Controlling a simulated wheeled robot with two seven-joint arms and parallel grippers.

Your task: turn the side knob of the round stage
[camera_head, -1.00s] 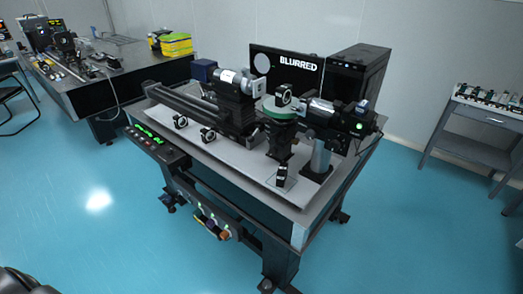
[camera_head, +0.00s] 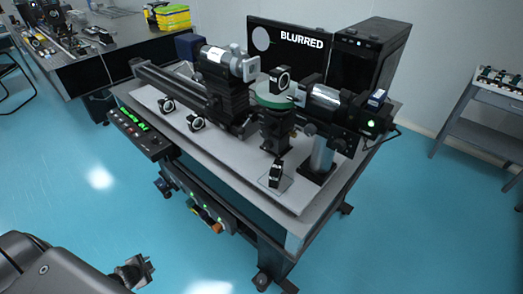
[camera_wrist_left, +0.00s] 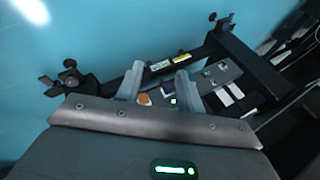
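The round stage (camera_head: 275,100) shows in the head view as a green-rimmed disc on a dark post, near the right part of the optical table. A ring-mounted optic stands on it. Its side knob is too small to tell from the dark parts around the post. My left gripper (camera_head: 136,270) is at the lower left of the head view, in front of the table and well away from the stage. In the left wrist view my left gripper (camera_wrist_left: 158,86) has its two fingers apart with nothing between them. My right gripper is in neither view.
The optical table (camera_head: 235,160) carries a long rail, a barrel-shaped instrument (camera_head: 216,60) and small ring mounts. A monitor (camera_head: 285,55) and a black computer case (camera_head: 370,60) stand behind. A control panel (camera_head: 140,132) sits on the front left edge. The blue floor in front is clear.

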